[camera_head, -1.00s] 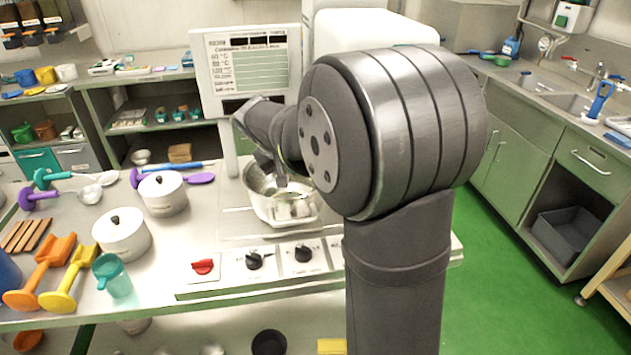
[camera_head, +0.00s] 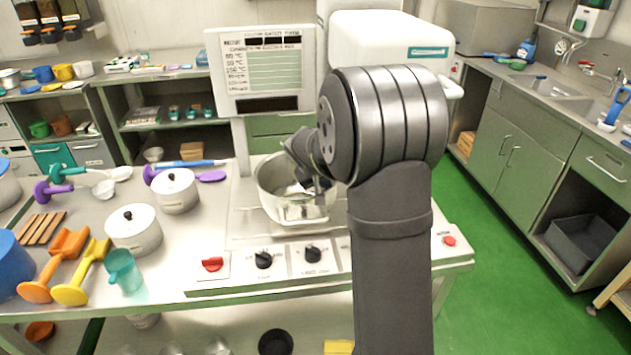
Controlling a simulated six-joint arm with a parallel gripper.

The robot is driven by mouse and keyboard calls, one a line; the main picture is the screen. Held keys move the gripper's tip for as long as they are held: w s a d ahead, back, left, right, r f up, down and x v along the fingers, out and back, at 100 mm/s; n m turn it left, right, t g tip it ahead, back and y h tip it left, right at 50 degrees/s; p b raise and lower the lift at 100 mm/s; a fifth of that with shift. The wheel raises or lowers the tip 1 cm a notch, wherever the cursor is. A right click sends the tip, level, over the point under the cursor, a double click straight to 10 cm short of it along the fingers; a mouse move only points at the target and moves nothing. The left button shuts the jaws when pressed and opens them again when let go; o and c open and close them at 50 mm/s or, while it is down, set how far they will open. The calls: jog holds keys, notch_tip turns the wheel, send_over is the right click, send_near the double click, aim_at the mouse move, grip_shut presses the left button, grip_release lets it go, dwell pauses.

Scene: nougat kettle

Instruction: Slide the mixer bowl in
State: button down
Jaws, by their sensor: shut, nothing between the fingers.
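The mixer bowl (camera_head: 272,181) is a round steel bowl on the bench, behind the row of control knobs. The white mixer head (camera_head: 385,45) stands behind my arm at the back; its lower part is hidden by the arm. My gripper (camera_head: 314,208) points down at the front right part of the bowl, small and partly covered by my wrist. It is shut with nothing in it. Whether it touches the bowl or is above or inside the rim, I cannot tell.
A red switch (camera_head: 212,264) and black knobs (camera_head: 263,260) line the bench front. A red button (camera_head: 449,241) is at the right. Lidded pots (camera_head: 134,229), a teal jug (camera_head: 123,270) and orange and yellow scoops (camera_head: 82,272) crowd the left. A sign panel (camera_head: 262,70) stands behind the bowl.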

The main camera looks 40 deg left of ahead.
jog(key=shift+w+d, duration=0.1)
jog(key=shift+w, duration=0.1)
jog(key=w+d, duration=0.3)
jog(key=shift+w+d, duration=0.1)
dwell(0.4)
